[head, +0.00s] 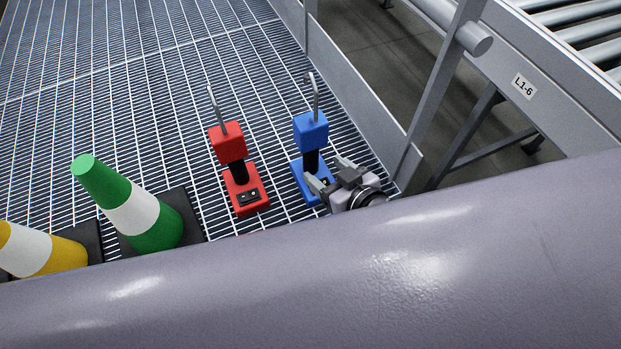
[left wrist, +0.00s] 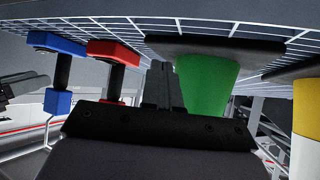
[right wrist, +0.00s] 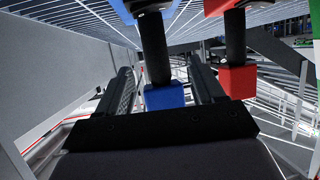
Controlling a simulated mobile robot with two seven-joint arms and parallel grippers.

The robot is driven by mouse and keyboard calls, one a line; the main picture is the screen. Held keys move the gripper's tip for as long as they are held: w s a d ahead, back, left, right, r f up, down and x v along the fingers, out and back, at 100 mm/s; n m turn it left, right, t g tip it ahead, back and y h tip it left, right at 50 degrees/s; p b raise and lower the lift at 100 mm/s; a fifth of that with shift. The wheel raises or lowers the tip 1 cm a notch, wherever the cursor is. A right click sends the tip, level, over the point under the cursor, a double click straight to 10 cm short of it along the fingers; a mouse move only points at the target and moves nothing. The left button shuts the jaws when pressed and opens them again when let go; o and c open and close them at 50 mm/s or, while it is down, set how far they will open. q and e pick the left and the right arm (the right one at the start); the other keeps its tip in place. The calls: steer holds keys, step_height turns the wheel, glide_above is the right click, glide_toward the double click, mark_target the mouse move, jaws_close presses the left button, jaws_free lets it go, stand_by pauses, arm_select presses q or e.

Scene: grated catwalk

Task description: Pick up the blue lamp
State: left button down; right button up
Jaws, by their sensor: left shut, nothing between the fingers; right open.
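The blue lamp (head: 311,131) stands on the grating, with a blue block on a black stem, a blue base and a grey hook on top. My right gripper (head: 328,173) is open at its front right, close to the stem and base. In the right wrist view, which is upside down, the blue lamp (right wrist: 165,97) appears between the open fingers (right wrist: 162,85); whether they touch it I cannot tell. The blue lamp also shows at left in the left wrist view (left wrist: 57,102). My left gripper (left wrist: 162,85) is shut and empty, and out of the head view.
A red lamp (head: 228,143) stands just left of the blue one. A green and white cone (head: 132,207) and a yellow and white cone (head: 35,250) stand further left. A grey kick plate and railing (head: 360,95) run along the right, with a roller conveyor (head: 570,75) beyond. The far grating is clear.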

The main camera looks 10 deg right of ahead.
mark_target(315, 162)
steer(key=shift+w+d+f+b, duration=0.1)
steer(key=shift+w+f+b, duration=0.25)
steer(key=shift+w+f, duration=0.1)
steer(key=shift+b+x, duration=0.35)
steer(key=shift+x, duration=0.85)
arm_select(q)
steer(key=shift+w+d+f+b, duration=0.2)
steer(key=shift+d+f+b, duration=0.1)
steer(key=shift+f, duration=0.15)
steer(key=shift+w+d+f+b, duration=0.2)
steer(key=shift+f+b, duration=0.05)
steer(key=shift+f, duration=0.2)
arm_select(e)
steer(key=x, duration=0.3)
steer(key=shift+w+f, duration=0.1)
arm_select(q)
steer(key=shift+w+d+r+m+t+h, duration=0.3)
steer(key=shift+d+r, duration=0.05)
steer(key=shift+r, duration=0.05)
arm_select(e)
steer(key=shift+w+f, duration=0.2)
steer(key=shift+w, duration=0.3)
arm_select(q)
steer(key=shift+w+d+r, duration=0.1)
steer(key=shift+r, duration=0.1)
arm_select(e)
steer(key=shift+w, duration=0.1)
jaws_close()
arm_select(q)
steer(key=shift+f, duration=0.25)
